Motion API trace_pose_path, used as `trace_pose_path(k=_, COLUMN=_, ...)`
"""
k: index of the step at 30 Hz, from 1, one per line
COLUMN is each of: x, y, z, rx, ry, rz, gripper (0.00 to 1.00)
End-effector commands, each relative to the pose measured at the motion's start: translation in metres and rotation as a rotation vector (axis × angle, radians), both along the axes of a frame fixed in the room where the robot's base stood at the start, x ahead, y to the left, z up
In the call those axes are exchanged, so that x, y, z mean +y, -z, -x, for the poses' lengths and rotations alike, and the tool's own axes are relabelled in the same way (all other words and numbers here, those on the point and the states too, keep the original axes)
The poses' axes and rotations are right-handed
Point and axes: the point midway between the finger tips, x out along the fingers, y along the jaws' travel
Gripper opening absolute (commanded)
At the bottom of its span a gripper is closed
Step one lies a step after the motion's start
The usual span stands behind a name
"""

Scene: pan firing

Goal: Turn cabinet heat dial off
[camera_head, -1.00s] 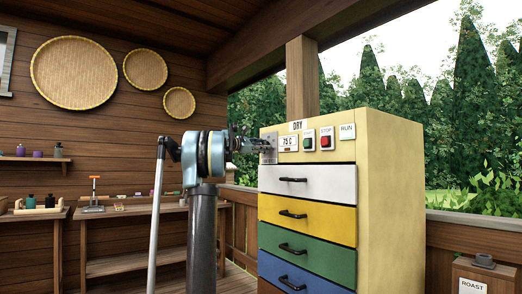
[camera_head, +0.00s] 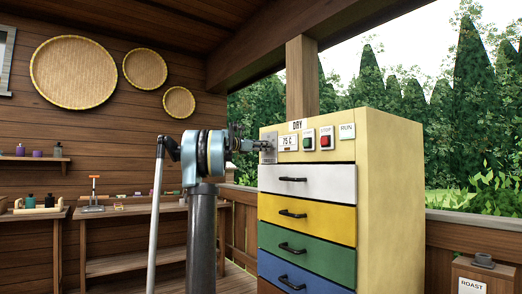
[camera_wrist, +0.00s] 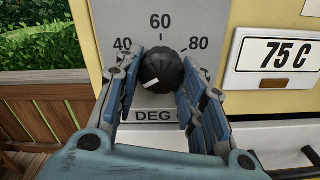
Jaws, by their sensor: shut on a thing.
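The heat dial is a black ridged knob (camera_wrist: 163,70) with a white pointer mark on a grey plate (camera_wrist: 205,20) marked 40, 60, 80 and DEG. In the wrist view its white mark points to the lower left, below the 40. My gripper (camera_wrist: 160,80) has its two blue-padded fingers on either side of the knob, shut on it. The drying cabinet (camera_head: 390,190) is yellow, and my gripper reaches its upper left front in the head view. There my gripper (camera_head: 262,145) hides the dial. A display (camera_wrist: 287,54) reads 75 C.
A green button (camera_head: 309,139) and a red button (camera_head: 326,137) sit right of the display. White, yellow, green and blue drawers with black handles lie below. A roast box (camera_head: 482,275) stands at the lower right. A wooden railing (camera_wrist: 45,105) is left of the cabinet.

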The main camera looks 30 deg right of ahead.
Motion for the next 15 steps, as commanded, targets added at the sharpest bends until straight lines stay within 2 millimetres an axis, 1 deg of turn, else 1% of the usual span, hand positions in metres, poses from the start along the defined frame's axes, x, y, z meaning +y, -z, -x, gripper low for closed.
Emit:
trace_pose_path(k=1, x=0.0014, y=0.0011, z=-0.0024, rx=-0.001, ry=-0.006, rz=-0.002, gripper=0.13)
trace_pose_path(k=7, x=0.0013, y=0.001, z=-0.0024, rx=-0.001, ry=-0.006, rz=-0.002, gripper=0.13)
trace_pose_path(k=8, x=0.0013, y=0.001, z=-0.0024, rx=-0.001, ry=-0.006, rz=-0.002, gripper=0.43)
trace_pose_path(k=9, x=0.0012, y=0.0009, z=-0.0023, rx=-0.001, ry=-0.006, rz=-0.002, gripper=0.53)
trace_pose_path(k=10, x=0.0011, y=0.0008, z=-0.0021, rx=-0.001, ry=-0.004, rz=-0.001, gripper=0.57)
trace_pose_path(k=15, x=0.0006, y=0.0003, z=-0.001, rx=-0.001, ry=-0.002, rz=-0.001, gripper=0.57)
